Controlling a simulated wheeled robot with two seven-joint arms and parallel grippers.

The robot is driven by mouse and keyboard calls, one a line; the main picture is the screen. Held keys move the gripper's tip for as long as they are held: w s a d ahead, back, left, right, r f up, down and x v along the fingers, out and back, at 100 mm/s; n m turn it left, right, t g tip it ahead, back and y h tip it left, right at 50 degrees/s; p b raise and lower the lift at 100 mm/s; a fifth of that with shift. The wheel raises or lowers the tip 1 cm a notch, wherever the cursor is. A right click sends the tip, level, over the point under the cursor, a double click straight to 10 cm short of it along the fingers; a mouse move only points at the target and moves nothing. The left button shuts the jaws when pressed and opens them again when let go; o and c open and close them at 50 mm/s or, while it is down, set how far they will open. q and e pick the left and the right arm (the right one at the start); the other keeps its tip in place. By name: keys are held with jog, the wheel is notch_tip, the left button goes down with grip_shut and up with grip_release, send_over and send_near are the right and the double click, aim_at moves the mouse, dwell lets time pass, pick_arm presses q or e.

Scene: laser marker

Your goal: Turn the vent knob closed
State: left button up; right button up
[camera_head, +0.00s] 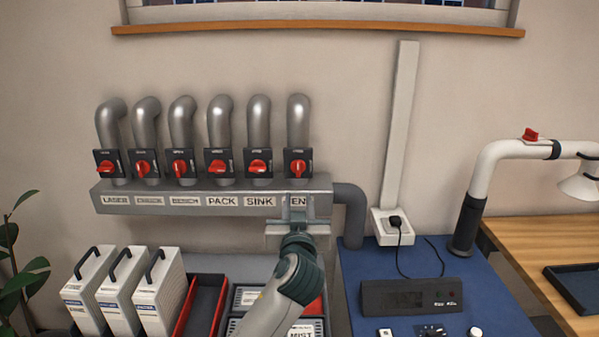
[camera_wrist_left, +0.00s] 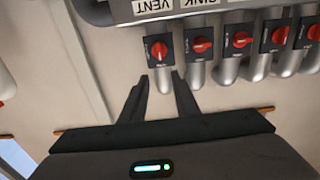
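The vent knob (camera_head: 298,165) is a red handle on a black plate, the rightmost in a row of similar knobs on grey pipes. Its handle looks roughly upright in the head view. The label below it is partly covered by my left gripper (camera_head: 297,207). In the left wrist view, which is upside down, the vent knob (camera_wrist_left: 159,50) sits just beyond the fingertips under the VENT label (camera_wrist_left: 153,7). My left gripper (camera_wrist_left: 160,76) is open there, its two dark fingers apart with nothing between them. My right gripper is not in view.
Other red knobs, such as the SINK knob (camera_head: 258,167), stand close on the left above the grey duct (camera_head: 150,201). A white lamp arm (camera_head: 487,180) with a red knob stands right. White boxes (camera_head: 158,287) and a red tray (camera_head: 205,305) are below.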

pick_arm(q)
jog(key=shift+w, duration=0.15)
jog(key=p, duration=0.5)
send_near(298, 167)
jog(key=w, duration=0.5)
jog(key=shift+w+r, duration=0.15)
jog(key=shift+w, duration=1.4)
grip_shut()
